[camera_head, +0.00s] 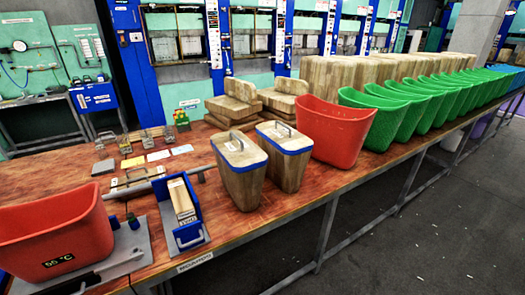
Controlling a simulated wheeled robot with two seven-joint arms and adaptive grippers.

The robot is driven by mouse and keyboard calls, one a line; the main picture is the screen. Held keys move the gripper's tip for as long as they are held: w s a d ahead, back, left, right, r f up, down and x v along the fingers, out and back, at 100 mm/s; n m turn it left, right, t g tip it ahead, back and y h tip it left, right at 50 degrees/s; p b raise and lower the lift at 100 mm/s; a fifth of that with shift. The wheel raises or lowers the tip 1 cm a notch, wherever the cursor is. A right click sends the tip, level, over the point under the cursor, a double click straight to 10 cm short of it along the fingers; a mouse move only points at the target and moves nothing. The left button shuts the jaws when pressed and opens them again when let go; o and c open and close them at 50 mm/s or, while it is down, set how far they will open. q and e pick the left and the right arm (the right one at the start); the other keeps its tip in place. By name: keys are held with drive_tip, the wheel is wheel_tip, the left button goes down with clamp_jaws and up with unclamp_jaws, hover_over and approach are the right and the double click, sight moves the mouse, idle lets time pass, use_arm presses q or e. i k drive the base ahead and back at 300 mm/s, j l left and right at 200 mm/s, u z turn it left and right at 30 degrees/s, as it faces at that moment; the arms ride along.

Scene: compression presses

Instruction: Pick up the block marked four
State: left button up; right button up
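I cannot read a four on any block in the head view. Several small block-like pieces (147,139) stand in a row at the back left of the wooden table (60,170); their markings are too small to read. Two larger tapered wooden blocks, a left one (240,180) and a right one (281,162), stand upright with blue rims and metal handles on top. A pale wooden piece (181,200) sits in a blue holder (190,233); its label is unreadable. Neither of my grippers is in view.
A red bin (55,230) with a "55 °C" display stands at front left, another red bin (335,130) right of the blocks. Green bins (372,122) line the table's front edge. Stacked wooden pieces (232,105) lie behind. Flat cards (158,155) lie at left.

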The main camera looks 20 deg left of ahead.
sight(289, 152)
drive_tip(key=i+l+u, duration=0.85)
drive_tip(key=l, duration=0.15)
drive_tip(key=i+l+u, duration=0.1)
drive_tip(key=l, duration=0.1)
